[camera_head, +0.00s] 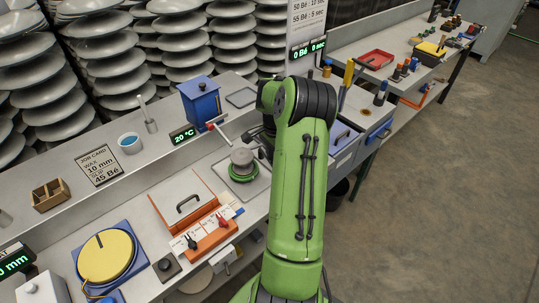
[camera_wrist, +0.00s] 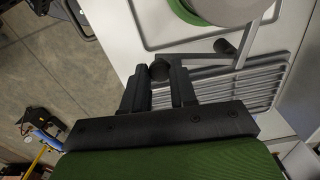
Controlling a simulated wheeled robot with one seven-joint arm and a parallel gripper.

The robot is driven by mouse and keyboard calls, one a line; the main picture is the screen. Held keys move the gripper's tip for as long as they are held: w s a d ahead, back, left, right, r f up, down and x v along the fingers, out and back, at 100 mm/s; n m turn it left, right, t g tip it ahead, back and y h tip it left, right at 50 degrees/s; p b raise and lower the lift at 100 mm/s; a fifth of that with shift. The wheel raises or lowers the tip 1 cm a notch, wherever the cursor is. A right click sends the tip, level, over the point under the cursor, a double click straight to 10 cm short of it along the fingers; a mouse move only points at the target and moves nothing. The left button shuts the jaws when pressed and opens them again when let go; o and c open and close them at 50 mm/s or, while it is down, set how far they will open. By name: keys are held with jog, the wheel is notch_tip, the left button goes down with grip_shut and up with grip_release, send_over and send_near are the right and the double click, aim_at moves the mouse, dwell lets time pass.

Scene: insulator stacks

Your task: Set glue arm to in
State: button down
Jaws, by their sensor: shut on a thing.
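In the wrist view my gripper (camera_wrist: 158,76) is shut on a dark round knob (camera_wrist: 160,69), which sits between its two black fingertips. A thin grey bar (camera_wrist: 205,61) runs right from the knob and joins an angled grey link, with a dark peg (camera_wrist: 225,47) nearby. This linkage appears to be the glue arm. It lies over a slatted grey grille (camera_wrist: 235,88), near the round grey piece with a green rim (camera_wrist: 185,10). In the head view my green arm hides the gripper and the knob. The grey piece on its green base (camera_head: 242,166) shows left of my arm.
An orange-edged panel with a handle (camera_head: 185,200) and a yellow disc (camera_head: 105,255) lie left. Grey stacked discs fill the back. The floor at right is clear.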

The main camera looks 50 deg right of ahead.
jog(key=shift+s+d+r+n+p, duration=0.1)
jog(key=shift+s+d+n+p, duration=0.2)
jog(key=shift+d+n, duration=0.4)
jog(key=shift+s+d+n+p, duration=0.1)
jog(key=shift+d+n+p, duration=0.35)
jog(key=shift+n, duration=0.35)
jog(key=shift+d, duration=0.1)
jog(key=c, duration=0.9)
grip_release()
notch_tip(320, 180, up, 16)
jog(key=p, duration=0.2)
jog(key=shift+p, duration=0.4)
jog(key=shift+f, duration=0.2)
